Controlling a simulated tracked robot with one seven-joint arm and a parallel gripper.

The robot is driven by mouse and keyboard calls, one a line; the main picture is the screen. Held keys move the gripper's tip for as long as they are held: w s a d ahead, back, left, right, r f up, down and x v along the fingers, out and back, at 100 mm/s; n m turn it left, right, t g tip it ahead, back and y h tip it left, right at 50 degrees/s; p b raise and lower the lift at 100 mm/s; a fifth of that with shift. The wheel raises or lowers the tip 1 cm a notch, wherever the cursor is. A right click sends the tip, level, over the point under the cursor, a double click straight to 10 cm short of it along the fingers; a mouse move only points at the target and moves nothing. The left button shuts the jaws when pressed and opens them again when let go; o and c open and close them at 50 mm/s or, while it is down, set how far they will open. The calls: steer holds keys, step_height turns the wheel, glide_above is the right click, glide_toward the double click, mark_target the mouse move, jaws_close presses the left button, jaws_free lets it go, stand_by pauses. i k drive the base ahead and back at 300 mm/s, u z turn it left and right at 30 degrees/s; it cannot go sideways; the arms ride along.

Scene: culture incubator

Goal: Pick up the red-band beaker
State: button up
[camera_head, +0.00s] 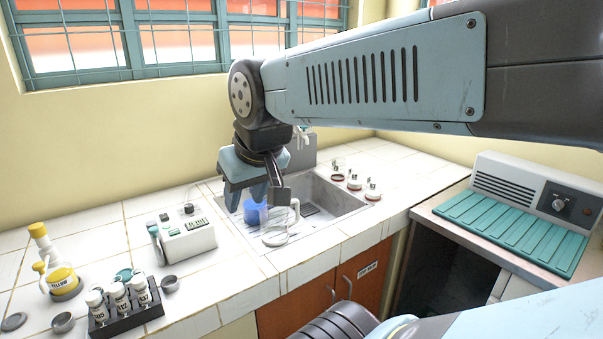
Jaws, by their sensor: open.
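My gripper (257,199) is open and points down over the left part of the sink. Nothing is seen held between the fingers.
The sink (335,201) is set in a white tiled counter. Small red-marked dishes (354,182) stand right of it. A white device (186,238), a rack of labelled bottles (127,315) and a yellow flask (62,277) stand left. A teal-slatted unit (515,231) is at right.

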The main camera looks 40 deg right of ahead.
mark_target(338, 164)
steer(key=u, duration=0.65)
steer(key=k, duration=1.5)
steer(key=z, duration=1.2)
steer(key=i, duration=1.65)
steer(key=u, duration=0.1)
